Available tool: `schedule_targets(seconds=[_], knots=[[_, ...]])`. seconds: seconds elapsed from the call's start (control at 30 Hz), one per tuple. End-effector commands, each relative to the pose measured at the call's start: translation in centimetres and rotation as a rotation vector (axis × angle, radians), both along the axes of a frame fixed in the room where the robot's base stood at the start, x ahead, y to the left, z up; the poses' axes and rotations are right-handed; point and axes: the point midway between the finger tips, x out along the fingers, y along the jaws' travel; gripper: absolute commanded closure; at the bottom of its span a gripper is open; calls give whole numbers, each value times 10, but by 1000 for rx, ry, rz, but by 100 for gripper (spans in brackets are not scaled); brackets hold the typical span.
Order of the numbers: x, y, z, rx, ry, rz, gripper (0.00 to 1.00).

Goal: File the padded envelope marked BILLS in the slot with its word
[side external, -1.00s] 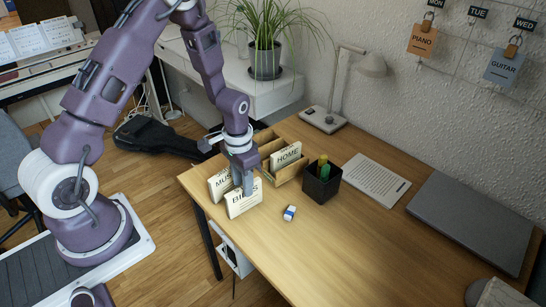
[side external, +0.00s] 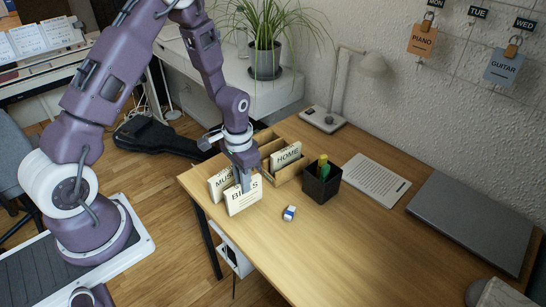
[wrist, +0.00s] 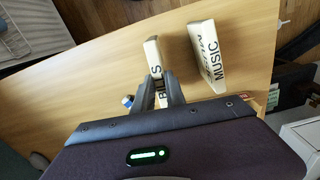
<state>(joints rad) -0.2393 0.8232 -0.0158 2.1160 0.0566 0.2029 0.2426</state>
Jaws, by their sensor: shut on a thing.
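The cream padded envelope marked BILLS (side external: 243,203) stands upright at the left end of the desk in the side view. My gripper (side external: 244,183) is shut on its top edge from above. In the wrist view the envelope (wrist: 153,52) shows between my fingers (wrist: 160,92), partly covered by them. Whether its bottom touches the desk is hard to tell. The wooden sorter (side external: 288,174) stands behind, with the envelope marked HOME (side external: 286,155) in one slot. My arm hides part of the sorter, and I cannot read any slot word.
An envelope marked MUSIC (side external: 219,184) stands close behind BILLS; it also shows in the wrist view (wrist: 208,60). A black pen cup (side external: 322,183) stands right of the sorter. A small blue and white eraser (side external: 289,213) lies in front. The desk's front middle is clear.

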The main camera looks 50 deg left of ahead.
Motion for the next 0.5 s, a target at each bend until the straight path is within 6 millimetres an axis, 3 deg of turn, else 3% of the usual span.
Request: schedule_targets(seconds=[0.5], knots=[[1, 1, 82, 2, -4, 0, 100]])
